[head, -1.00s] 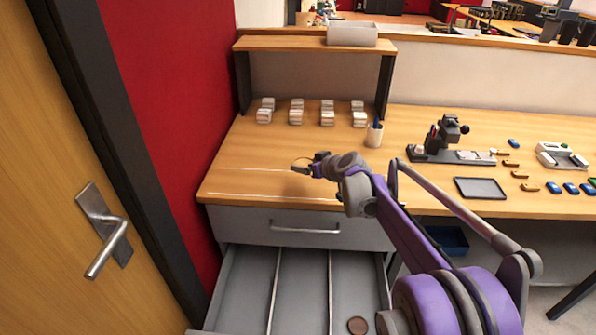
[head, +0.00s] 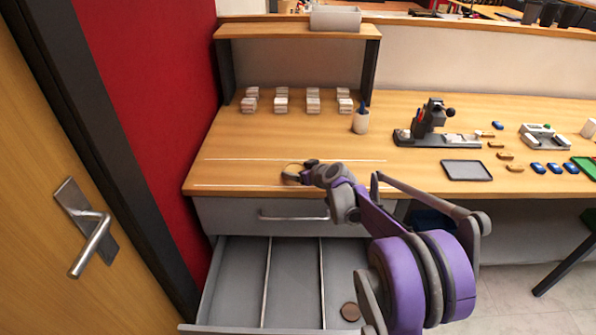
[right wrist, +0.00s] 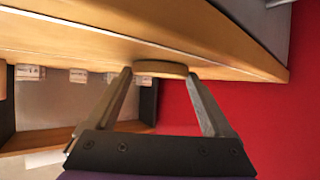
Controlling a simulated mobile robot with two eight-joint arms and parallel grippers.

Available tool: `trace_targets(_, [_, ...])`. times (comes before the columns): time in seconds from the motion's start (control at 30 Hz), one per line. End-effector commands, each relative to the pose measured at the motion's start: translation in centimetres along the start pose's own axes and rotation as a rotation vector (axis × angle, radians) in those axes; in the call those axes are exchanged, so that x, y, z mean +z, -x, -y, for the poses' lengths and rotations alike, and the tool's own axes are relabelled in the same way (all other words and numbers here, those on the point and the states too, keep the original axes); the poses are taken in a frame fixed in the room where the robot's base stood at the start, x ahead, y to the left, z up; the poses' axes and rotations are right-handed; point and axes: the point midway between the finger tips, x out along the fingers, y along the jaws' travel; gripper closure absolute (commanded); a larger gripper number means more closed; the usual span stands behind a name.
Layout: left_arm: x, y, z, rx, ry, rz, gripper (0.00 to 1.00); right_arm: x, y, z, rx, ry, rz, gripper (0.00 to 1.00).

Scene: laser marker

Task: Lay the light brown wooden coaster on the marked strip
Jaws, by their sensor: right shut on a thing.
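The light brown wooden coaster (right wrist: 160,69) is a thin round disc seen almost edge-on between the two fingertips in the right wrist view. My right gripper (right wrist: 162,74) is shut on it; in the head view this gripper (head: 289,176) is over the front left of the desk. The marked strip (head: 235,174) lies there between two thin white lines along the desk's front edge. The gripper appears between these lines. The coaster is close to the desk top; I cannot tell whether it touches. My left gripper is not in view.
Below, an open drawer (head: 232,285) with dividers holds a dark round disc (head: 350,311). A marker device (head: 428,122) and black tray (head: 466,170) are at the right. The strip's left part is clear.

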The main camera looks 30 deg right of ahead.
Motion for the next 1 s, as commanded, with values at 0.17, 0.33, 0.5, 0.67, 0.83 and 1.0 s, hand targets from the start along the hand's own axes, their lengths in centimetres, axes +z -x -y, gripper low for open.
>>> trace_targets(0.17, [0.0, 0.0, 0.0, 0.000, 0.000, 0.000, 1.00, 0.1, 0.0, 0.0, 0.000, 0.000, 0.000, 0.68])
trace_targets(0.33, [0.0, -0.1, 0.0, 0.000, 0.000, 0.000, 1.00, 0.2, -0.1, 0.0, 0.000, 0.000, 0.000, 0.00])
trace_targets(0.5, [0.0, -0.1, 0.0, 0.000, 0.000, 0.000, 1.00, 0.2, -0.1, 0.0, 0.000, 0.000, 0.000, 0.00])
trace_targets(0.67, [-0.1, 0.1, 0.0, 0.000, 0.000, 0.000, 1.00, -0.2, 0.5, -0.1, 0.001, 0.000, 0.000, 0.00])
trace_targets(0.83, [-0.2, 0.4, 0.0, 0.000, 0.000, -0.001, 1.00, -0.1, 3.4, -0.1, 0.002, -0.001, 0.000, 0.00])
trace_targets(1.0, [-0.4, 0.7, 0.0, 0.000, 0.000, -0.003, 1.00, -0.1, 7.2, -0.1, 0.002, -0.001, 0.000, 0.00])
